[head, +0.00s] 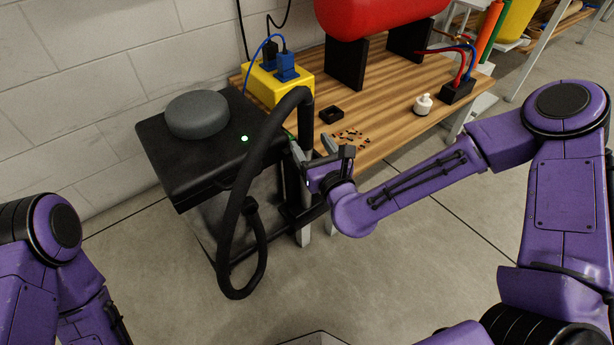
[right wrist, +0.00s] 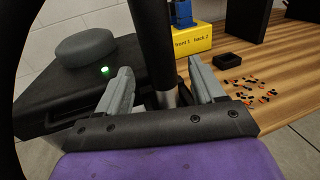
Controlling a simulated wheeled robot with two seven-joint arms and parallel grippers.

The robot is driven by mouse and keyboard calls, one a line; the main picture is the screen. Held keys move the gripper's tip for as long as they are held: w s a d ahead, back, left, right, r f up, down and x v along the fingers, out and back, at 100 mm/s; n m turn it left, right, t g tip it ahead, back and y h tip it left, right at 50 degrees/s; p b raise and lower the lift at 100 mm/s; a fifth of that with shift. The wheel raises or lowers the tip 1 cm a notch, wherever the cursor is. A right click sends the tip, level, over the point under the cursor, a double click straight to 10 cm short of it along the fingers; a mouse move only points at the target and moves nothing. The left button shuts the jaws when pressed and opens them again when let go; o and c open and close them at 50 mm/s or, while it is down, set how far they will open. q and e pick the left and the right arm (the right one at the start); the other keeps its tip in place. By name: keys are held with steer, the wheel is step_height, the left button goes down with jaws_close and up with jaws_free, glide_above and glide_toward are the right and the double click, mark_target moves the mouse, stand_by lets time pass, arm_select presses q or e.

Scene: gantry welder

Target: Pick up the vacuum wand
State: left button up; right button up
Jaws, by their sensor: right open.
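The vacuum wand (head: 306,112) is a dark upright tube beside the black vacuum, joined at its top to a thick black hose (head: 238,190). In the right wrist view the wand (right wrist: 152,42) is a black tube with a metallic grey lower part, standing between my two grey fingers. My right gripper (head: 312,150) is at the wand's lower part. It is open, with a visible gap on the right side of the tube in the right wrist view (right wrist: 162,85). The wand's lowest end is hidden behind the gripper. My left gripper is out of view.
The black vacuum (head: 180,160) has a round grey top and a lit green light. A wooden bench (head: 385,112) behind holds a yellow power box (head: 275,88), a small black tray (head: 331,115), scattered small parts, a white bottle (head: 423,104) and a red tank (head: 370,14). The hose loop hangs left of my gripper.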

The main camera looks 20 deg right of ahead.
steer(key=w+b, duration=0.1)
steer(key=w, duration=0.5)
steer(key=shift+a, duration=0.2)
jaws_close()
